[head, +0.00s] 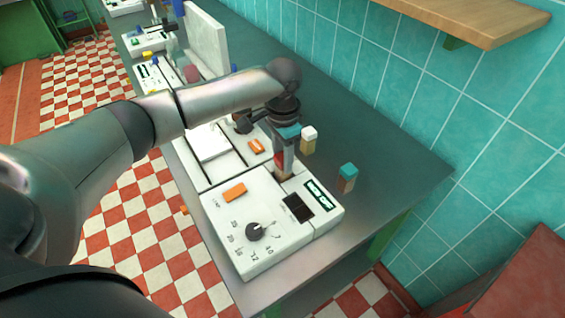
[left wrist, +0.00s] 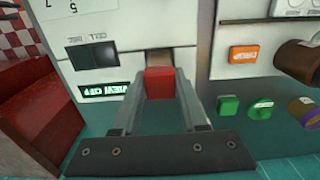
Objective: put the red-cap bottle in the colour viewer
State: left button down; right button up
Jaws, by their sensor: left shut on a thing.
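The red-cap bottle shows as a red cap (left wrist: 160,84) between my left fingers in the left wrist view. A bit of brownish body shows past the cap. My left gripper (head: 282,165) is shut on it, pointing down over the back part of a white instrument (head: 218,214), which appears to be the colour viewer. The instrument has a dark knob, an orange button, a black window and a small display, which also shows in the left wrist view (left wrist: 105,90). The bottle's lower end is hidden, so I cannot tell how deep it sits. My right gripper is not in view.
A teal-cap bottle (head: 348,172) stands right of the instrument, and a white-cap bottle (head: 308,139) stands behind my gripper. Another white instrument (head: 205,145) adjoins on the left. The grey bench (head: 400,172) is clear toward its right end, beside the tiled wall.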

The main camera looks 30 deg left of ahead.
pick_arm(q)
jog(key=shift+f, duration=0.85)
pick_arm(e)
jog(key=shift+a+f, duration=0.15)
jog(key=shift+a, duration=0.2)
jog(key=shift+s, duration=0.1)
pick_arm(q)
jog(key=shift+c, duration=2.2)
grip_release()
jog(key=shift+f, duration=0.15)
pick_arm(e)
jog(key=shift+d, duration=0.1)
pick_arm(q)
jog(key=shift+r, duration=0.25)
notch_tip(320, 180, up, 12)
jog(key=shift+f+p, duration=0.1)
jog(key=shift+p, duration=0.7)
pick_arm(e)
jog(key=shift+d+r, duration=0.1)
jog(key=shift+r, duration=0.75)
